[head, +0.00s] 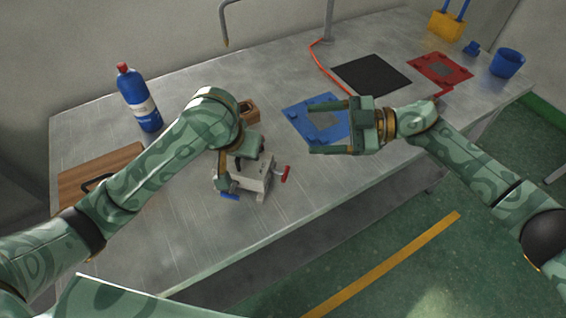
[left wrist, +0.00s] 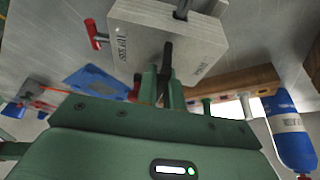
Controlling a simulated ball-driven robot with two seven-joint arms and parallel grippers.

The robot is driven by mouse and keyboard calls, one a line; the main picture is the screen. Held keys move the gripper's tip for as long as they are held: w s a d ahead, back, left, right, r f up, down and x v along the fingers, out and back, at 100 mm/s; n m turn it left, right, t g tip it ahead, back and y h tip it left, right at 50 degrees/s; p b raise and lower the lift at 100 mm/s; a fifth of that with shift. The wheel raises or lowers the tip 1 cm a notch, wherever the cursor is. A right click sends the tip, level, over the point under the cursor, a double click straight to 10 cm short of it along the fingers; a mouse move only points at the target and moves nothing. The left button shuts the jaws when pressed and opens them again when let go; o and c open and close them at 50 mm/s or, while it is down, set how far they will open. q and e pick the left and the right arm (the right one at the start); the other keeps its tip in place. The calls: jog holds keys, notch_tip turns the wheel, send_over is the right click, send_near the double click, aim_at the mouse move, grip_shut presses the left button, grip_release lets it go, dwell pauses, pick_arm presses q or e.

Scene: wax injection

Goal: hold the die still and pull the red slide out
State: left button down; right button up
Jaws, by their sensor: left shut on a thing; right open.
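The die is a grey metal block (head: 262,180) near the front edge of the steel table. It fills the top of the left wrist view (left wrist: 150,45), with dark writing on its face. The red slide (head: 284,174) sticks out of its right side with a T-shaped handle; it shows at the left in the left wrist view (left wrist: 95,35). My left gripper (head: 238,180) is shut on the die; its exact contact is partly hidden. My right gripper (head: 318,127) is open and empty above the table, behind and right of the red slide, fingers pointing left.
A blue handle (head: 230,196) sits at the die's front. A blue plate (head: 300,113), a black mat (head: 370,75) and a red plate (head: 440,68) lie farther right.

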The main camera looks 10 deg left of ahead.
aim_at(286, 173)
pick_arm(q)
jog(key=shift+r, duration=0.1)
pick_arm(e)
jog(key=s+a+r+n+g+h, duration=0.1)
jog(key=s+a+r+n+h, duration=0.35)
jog(key=n, duration=0.85)
pick_arm(q)
jog(key=shift+a, duration=0.1)
pick_arm(e)
jog(key=f+n+t+h, duration=0.1)
jog(key=f+n+h, duration=0.1)
jog(key=f+n, duration=0.3)
jog(key=a+f+n+t+h, duration=0.1)
jog(key=f+n+h, duration=0.2)
jog(key=f+n, duration=0.2)
jog(key=f+n+t+h, duration=0.1)
jog(key=f+n+h, duration=0.1)
jog(key=f+n, duration=0.2)
jog(key=shift+w+a+f+n+t, duration=0.1)
jog(key=shift+w+f+n+t, duration=0.1)
jog(key=shift+n, duration=0.35)
jog(key=shift+w+a+f+n+t, duration=0.1)
jog(key=shift+f+n, duration=0.1)
jog(key=shift+n, duration=0.35)
